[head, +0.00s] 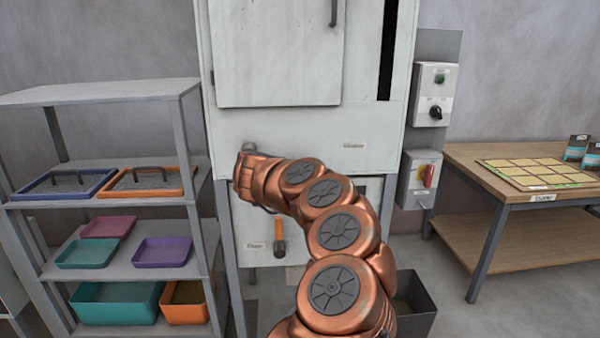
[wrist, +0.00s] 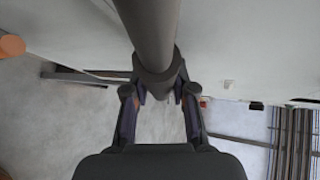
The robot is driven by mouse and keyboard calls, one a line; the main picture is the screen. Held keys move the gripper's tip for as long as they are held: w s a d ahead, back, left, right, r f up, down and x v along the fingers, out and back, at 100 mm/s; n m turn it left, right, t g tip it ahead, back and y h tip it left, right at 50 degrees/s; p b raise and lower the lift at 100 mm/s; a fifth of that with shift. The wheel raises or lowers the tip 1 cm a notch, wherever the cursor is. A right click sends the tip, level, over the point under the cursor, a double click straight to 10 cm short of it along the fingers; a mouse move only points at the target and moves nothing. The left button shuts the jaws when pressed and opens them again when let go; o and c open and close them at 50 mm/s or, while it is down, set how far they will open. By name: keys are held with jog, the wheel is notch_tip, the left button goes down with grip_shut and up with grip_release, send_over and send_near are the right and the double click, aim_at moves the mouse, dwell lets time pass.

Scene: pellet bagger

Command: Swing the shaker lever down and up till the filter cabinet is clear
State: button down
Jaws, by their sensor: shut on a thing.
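The filter cabinet (head: 230,130) is a tall pale grey box with a closed door (head: 280,50) and a dark vertical strip (head: 388,50) right of the door. My gripper (wrist: 158,97) is shut on a thick grey bar, which I take for the shaker lever (wrist: 155,30), with one finger on each side below a collar. In the head view my copper arm hides the gripper and most of the lever. Only a grey rounded end (head: 249,147) shows above my wrist, at the cabinet's lower left front.
A shelf rack (head: 100,93) with trays stands left. Switch boxes (head: 433,95) and a workbench (head: 470,160) are right. A dark bin (head: 415,300) stands on the floor behind my arm.

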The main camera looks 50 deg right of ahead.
jog(key=c, duration=0.9)
grip_release()
jog(key=shift+a, duration=0.15)
jog(key=v, duration=1.1)
jog(key=shift+s+a+r, duration=0.1)
jog(key=shift+a+r, duration=0.15)
jog(key=shift+a, duration=0.05)
